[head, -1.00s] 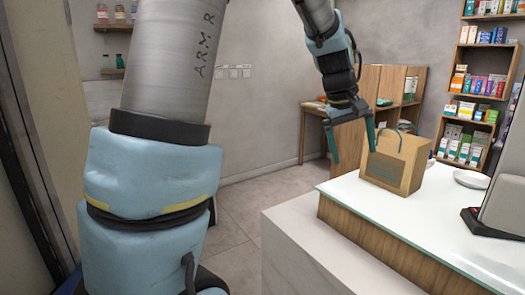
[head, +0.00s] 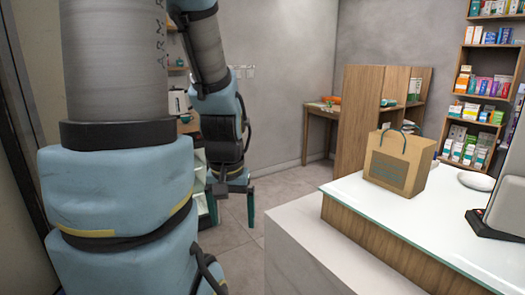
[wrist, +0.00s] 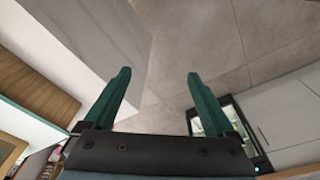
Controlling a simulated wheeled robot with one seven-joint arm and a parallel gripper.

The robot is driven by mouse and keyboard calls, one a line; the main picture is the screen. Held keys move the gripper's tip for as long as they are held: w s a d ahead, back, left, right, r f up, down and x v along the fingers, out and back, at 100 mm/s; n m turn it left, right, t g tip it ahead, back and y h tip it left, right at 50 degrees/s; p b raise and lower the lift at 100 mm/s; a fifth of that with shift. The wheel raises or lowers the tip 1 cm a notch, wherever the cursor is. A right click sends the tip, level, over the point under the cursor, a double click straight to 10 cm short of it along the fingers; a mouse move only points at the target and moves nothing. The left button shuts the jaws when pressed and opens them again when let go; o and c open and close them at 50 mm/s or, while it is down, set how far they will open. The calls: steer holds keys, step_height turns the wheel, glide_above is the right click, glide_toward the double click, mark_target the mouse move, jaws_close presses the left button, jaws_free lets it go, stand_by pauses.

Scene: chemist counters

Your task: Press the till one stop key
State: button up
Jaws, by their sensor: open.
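No stop key can be made out in either view. My gripper is well apart from the device.
The counter's lower white ledge (head: 300,245) also shows in the wrist view (wrist: 90,40). Wooden shelves (head: 455,95) stand at the back. The floor (head: 240,262) between is clear.

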jaws_close()
stand_by(0.5)
stand_by(0.9)
